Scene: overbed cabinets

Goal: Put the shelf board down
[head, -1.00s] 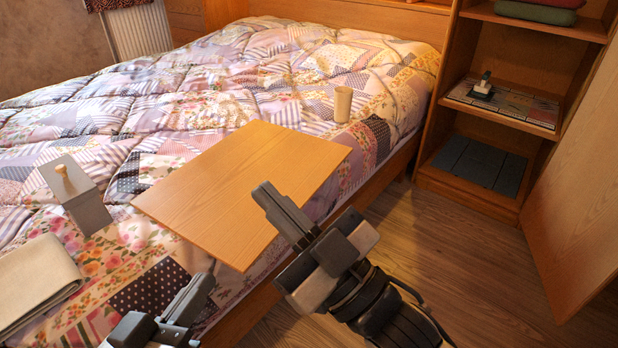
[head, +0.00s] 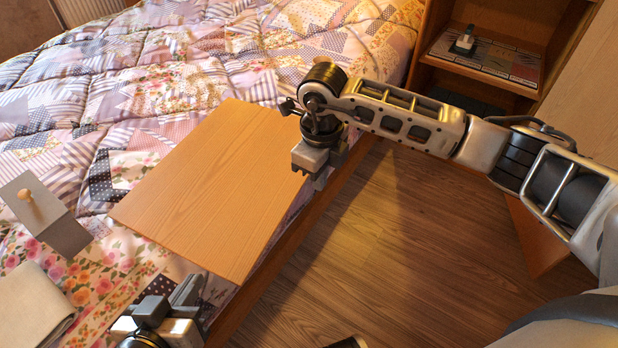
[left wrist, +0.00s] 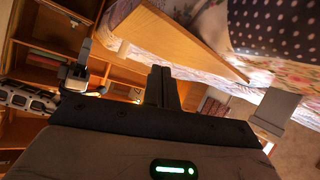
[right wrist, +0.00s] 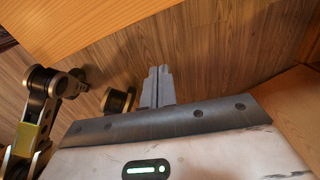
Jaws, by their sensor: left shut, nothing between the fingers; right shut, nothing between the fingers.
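The shelf board (head: 205,185) is a flat orange-brown wooden panel lying on the patchwork quilt, its near right edge sticking out past the bed's side. It also shows in the left wrist view (left wrist: 165,35) and at the top of the right wrist view (right wrist: 90,20). My left gripper (head: 188,287) is shut and empty, just off the board's near corner. Its closed fingers show in the left wrist view (left wrist: 162,75). My right gripper (head: 320,182) is shut and empty, pointing down by the board's right edge. Its closed fingers (right wrist: 160,73) show no board between them.
An open shelf unit (head: 415,45) holds a patterned mat with a small dark item. Wooden floor (head: 370,270) is clear beside the bed.

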